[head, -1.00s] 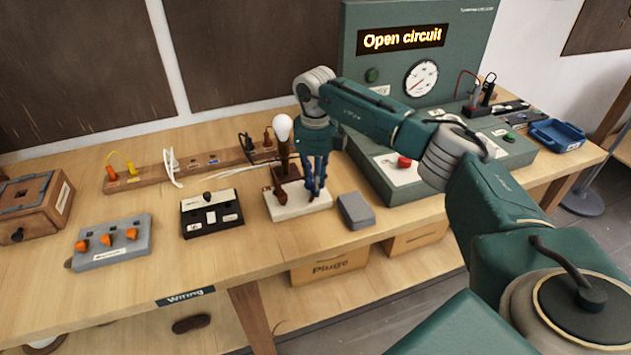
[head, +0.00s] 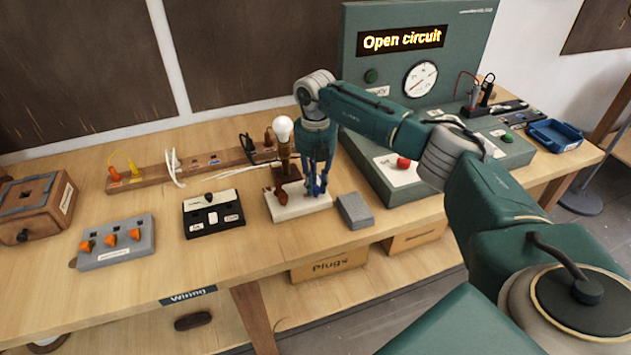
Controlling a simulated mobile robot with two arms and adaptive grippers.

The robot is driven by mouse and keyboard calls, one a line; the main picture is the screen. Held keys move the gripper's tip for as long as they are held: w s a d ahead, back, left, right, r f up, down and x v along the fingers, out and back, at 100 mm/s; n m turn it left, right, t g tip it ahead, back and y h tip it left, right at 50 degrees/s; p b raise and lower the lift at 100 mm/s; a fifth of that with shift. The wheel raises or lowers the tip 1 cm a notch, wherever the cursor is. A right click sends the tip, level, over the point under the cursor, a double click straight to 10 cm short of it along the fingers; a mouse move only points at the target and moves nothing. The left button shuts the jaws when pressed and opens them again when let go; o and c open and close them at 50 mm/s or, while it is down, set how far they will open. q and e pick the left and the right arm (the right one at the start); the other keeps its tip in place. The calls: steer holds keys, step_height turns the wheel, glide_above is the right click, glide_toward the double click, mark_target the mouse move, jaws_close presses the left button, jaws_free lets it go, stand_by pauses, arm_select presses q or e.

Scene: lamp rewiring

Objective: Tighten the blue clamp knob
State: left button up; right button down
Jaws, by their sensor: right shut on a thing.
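The blue clamp (head: 312,180) shows only in part between and beside the fingers. The knob itself is largely hidden, so its turn cannot be told. My left gripper is not in view.
A grey block (head: 354,211) lies just right of the lamp base. The green tester (head: 440,175) behind reads "Open circuit". Left are a black switch box (head: 214,221) and a grey box with orange knobs (head: 115,252). Bare table lies in front.

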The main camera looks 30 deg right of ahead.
steer(key=m+p, duration=0.1)
steer(key=m, duration=0.3)
steer(key=shift+r+m, duration=0.15)
steer(key=shift+m, duration=0.25)
steer(key=m+p, duration=0.1)
steer(key=m, duration=0.2)
steer(key=shift+m, duration=0.3)
steer(key=m+p, duration=0.2)
steer(key=m, duration=0.2)
steer(key=shift+w+m+p, duration=0.1)
steer(key=shift+m+p, duration=0.45)
steer(key=shift+m, duration=1.15)
steer(key=c, duration=1.6)
jaws_free()
steer(key=shift+o, duration=0.2)
